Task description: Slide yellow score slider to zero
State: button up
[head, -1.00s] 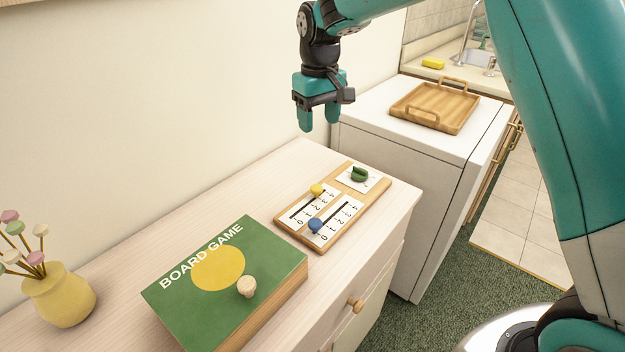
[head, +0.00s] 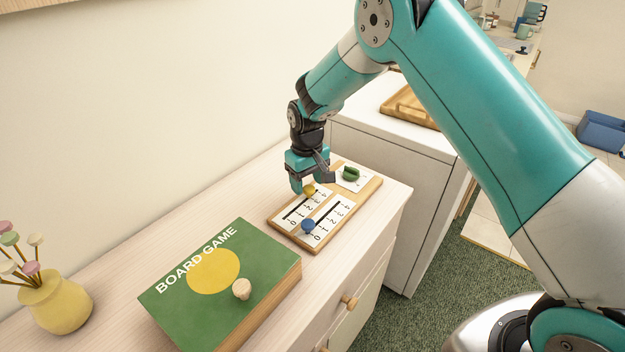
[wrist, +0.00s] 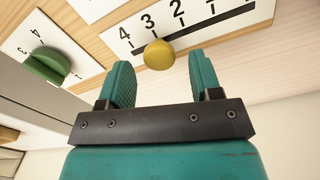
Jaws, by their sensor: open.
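The score board (head: 314,243) is a wooden plate with two white numbered scales on the cabinet top. The yellow score slider (head: 310,190) is a round knob at the far, high-number end of its scale. In the wrist view the yellow knob (wrist: 159,54) shows near the 3 and 4 marks. My gripper (head: 309,186) is open and points down at it. In the wrist view the knob appears in the gap between the fingertips; I cannot tell whether they are level with it. The blue slider (head: 308,225) sits near the low end of the other scale.
A green knob (head: 351,174) sits on a small dial card at the board's far end. A green board game box (head: 180,315) with a pale peg lies nearer. A yellow vase (head: 58,305) stands at left. A wall runs behind; a white appliance (head: 400,160) stands beyond.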

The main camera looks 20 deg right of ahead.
aim_at(283, 218)
jog(key=shift+f, duration=0.4)
jog(key=shift+c, duration=0.4)
grip_shut()
jog(key=s+a, duration=0.1)
jog(key=a, duration=0.1)
jog(key=s+a, duration=0.2)
jog(key=a, duration=0.1)
jog(key=s+a, duration=0.2)
jog(key=shift+s+a, duration=0.15)
jog(key=shift+a, duration=0.25)
jog(key=shift+o, duration=0.4)
grip_release()
jog(key=shift+a, duration=0.15)
